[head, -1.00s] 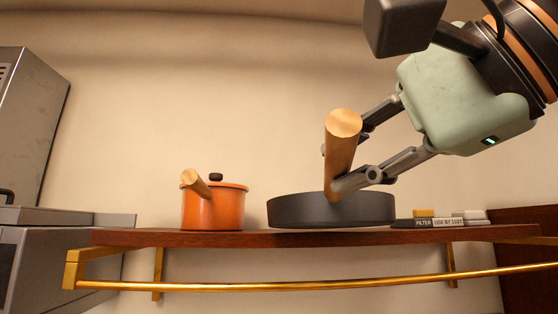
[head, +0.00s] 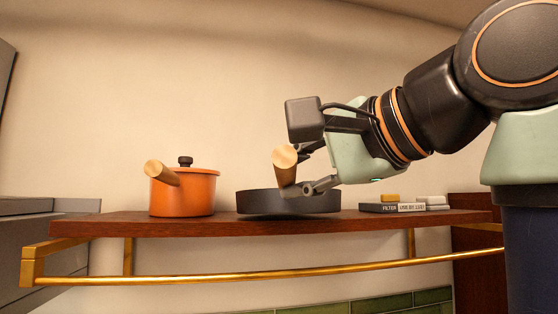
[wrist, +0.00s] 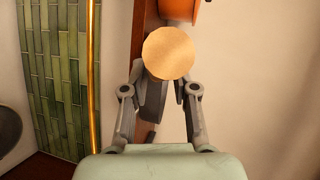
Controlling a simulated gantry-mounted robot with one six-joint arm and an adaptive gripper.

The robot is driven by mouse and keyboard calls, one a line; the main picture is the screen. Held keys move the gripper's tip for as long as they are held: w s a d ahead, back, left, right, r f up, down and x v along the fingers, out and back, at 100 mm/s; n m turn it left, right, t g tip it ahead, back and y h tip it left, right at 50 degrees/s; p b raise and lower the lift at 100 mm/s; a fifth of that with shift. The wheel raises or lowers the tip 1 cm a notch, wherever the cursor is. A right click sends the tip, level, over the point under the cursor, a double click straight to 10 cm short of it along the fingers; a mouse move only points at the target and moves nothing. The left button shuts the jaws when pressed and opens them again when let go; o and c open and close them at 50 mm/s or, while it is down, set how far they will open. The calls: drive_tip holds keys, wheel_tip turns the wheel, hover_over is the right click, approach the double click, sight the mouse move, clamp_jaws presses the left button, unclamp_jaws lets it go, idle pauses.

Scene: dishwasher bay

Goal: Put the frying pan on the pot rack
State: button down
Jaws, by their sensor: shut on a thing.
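The dark grey frying pan (head: 262,203) is at the middle of the pot rack, a dark wooden shelf (head: 400,220) with a brass rail. Its base is at the level of the board; I cannot tell whether it rests fully or hangs just above. Its wooden handle (head: 284,160) sticks up and toward the camera. My gripper (head: 299,178) comes from the right and is shut on the handle. In the wrist view the round handle end (wrist: 168,53) is in front of my gripper (wrist: 165,98) and hides most of the pan.
An orange pot (head: 183,195) with a wooden handle stands on the shelf left of the pan, a small gap apart. Several small boxes (head: 405,207) lie on the right part. The brass rail (head: 220,278) runs below the front edge. Green tiles (wrist: 55,75) are below.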

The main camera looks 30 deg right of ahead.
drive_tip(key=shift+w+d+r+p, duration=0.1)
drive_tip(key=shift+w+d+p, duration=0.4)
drive_tip(key=shift+w+p, duration=0.6)
drive_tip(key=shift+w+d+r+p, duration=0.1)
drive_tip(key=shift+w+d+p, duration=0.45)
drive_tip(key=shift+w, duration=0.9)
drive_tip(key=shift+w+d+r+p, duration=0.1)
drive_tip(key=shift+w+d+p, duration=0.3)
drive_tip(key=shift+w+p, duration=0.7)
drive_tip(key=shift+w+f+b, duration=0.15)
drive_tip(key=shift+f+b, duration=0.9)
drive_tip(key=shift+f, duration=0.05)
drive_tip(key=c, duration=0.8)
unclamp_jaws()
drive_tip(key=shift+c, duration=0.2)
drive_tip(key=shift+o, duration=0.5)
drive_tip(key=shift+d+f, duration=0.1)
drive_tip(key=shift+f, duration=0.1)
drive_tip(key=o, duration=0.5)
drive_tip(key=shift+r, duration=0.1)
